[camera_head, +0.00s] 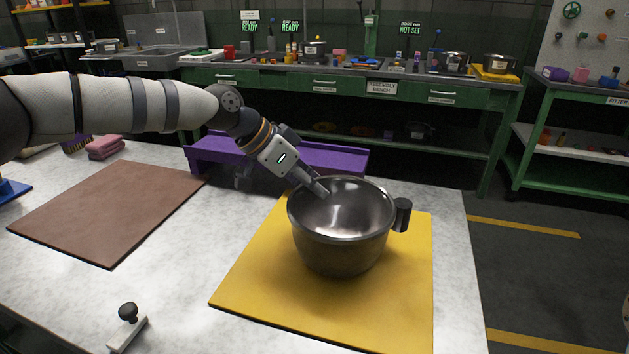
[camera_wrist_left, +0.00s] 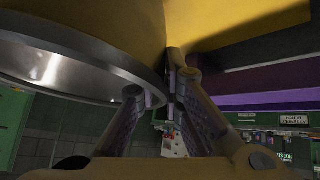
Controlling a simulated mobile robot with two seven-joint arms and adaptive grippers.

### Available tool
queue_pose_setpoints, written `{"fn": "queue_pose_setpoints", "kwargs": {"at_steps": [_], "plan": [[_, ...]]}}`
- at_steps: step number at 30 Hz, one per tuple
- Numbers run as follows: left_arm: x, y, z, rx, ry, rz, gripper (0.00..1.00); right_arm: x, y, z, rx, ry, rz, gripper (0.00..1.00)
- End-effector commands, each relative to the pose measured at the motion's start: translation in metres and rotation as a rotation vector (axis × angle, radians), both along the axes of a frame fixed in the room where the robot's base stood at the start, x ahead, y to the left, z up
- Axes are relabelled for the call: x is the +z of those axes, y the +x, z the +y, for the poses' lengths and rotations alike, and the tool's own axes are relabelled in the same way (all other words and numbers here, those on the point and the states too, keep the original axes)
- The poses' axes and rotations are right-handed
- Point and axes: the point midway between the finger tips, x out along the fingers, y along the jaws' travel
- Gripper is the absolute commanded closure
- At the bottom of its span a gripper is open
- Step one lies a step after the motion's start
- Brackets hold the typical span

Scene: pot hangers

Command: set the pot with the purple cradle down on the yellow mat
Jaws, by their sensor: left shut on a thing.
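The steel pot (camera_head: 342,250) is upright over the yellow mat (camera_head: 260,280), with a dark handle (camera_head: 403,214) on its right. I cannot tell whether its base touches the mat. In the left wrist view the pot's rim (camera_wrist_left: 95,68) fills the upper left. My left gripper (camera_head: 318,190) reaches the pot's far left rim and is shut on the pot. The exact part between the fingers (camera_wrist_left: 158,92) is partly hidden. The purple cradle (camera_head: 335,158) lies empty behind the pot, partly hidden by my left arm. My right gripper is not in view.
A brown mat (camera_head: 110,210) lies bare at the left of the pale table (camera_head: 180,270). A white block with a black knob (camera_head: 128,318) stands near the front edge. Pink folded cloths (camera_head: 105,147) lie at the back left. A green workbench (camera_head: 350,85) stands beyond.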

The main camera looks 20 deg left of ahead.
Motion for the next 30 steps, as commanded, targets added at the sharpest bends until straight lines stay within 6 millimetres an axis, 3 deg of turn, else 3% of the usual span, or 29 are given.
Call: {"fn": "queue_pose_setpoints", "kwargs": {"at_steps": [27,28,30], "plan": [[-0.009,0.000,-0.001,0.001,-0.003,-0.002,1.00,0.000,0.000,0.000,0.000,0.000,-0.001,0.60],[-0.009,0.000,0.000,0.001,-0.003,-0.002,0.87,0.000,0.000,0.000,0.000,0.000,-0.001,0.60],[-0.009,0.001,0.000,0.001,-0.002,-0.003,0.71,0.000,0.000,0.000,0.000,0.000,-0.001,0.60]]}}
